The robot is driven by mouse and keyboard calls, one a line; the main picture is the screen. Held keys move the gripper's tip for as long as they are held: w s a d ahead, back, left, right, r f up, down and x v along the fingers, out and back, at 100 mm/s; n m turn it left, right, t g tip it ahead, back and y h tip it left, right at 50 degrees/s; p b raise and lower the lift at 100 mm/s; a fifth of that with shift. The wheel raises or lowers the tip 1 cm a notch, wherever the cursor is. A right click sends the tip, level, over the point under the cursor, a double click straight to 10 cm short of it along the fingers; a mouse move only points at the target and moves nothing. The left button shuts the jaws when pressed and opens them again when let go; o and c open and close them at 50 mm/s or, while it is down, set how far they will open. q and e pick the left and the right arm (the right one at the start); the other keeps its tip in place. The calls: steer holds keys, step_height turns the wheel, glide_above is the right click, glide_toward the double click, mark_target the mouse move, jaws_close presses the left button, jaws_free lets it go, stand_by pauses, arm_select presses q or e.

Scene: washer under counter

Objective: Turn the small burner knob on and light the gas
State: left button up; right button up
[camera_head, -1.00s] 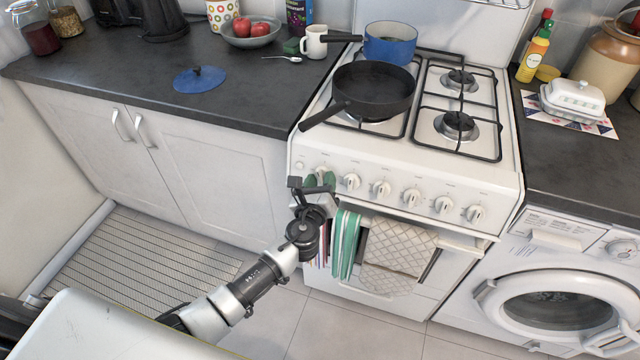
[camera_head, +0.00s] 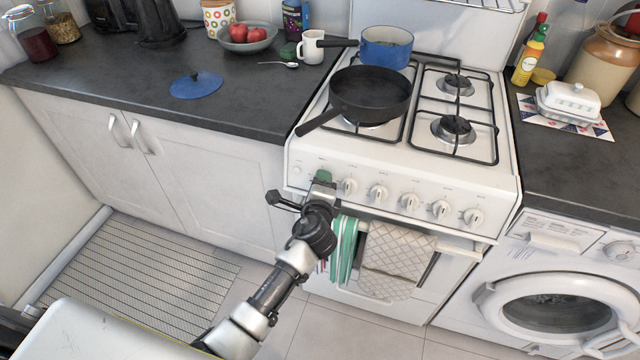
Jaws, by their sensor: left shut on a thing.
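The white stove (camera_head: 400,160) has a row of knobs on its front panel, such as this knob (camera_head: 377,193) and this one (camera_head: 409,201). My left gripper (camera_head: 322,178) is at the left end of the row, shut on a knob that its fingers hide. A green finger pad shows at the panel. A small round button (camera_head: 297,169) sits left of the gripper, apart from it. The front right burner (camera_head: 453,129) and rear right burner (camera_head: 456,84) are bare, and I see no flame on them. My right gripper is not in view.
A black frying pan (camera_head: 370,94) stands front left on the stove, its handle toward the counter. A blue pot (camera_head: 387,47) stands behind it. Green and patterned towels (camera_head: 395,262) hang on the oven rail just below the gripper. The floor in front is clear.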

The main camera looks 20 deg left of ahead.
arm_select(q)
steer(key=shift+n+g, duration=0.3)
steer(key=shift+n, duration=0.8)
steer(key=o, duration=0.9)
steer(key=v, duration=1)
steer(key=shift+s+r, duration=0.2)
steer(key=shift+s, duration=0.2)
jaws_close()
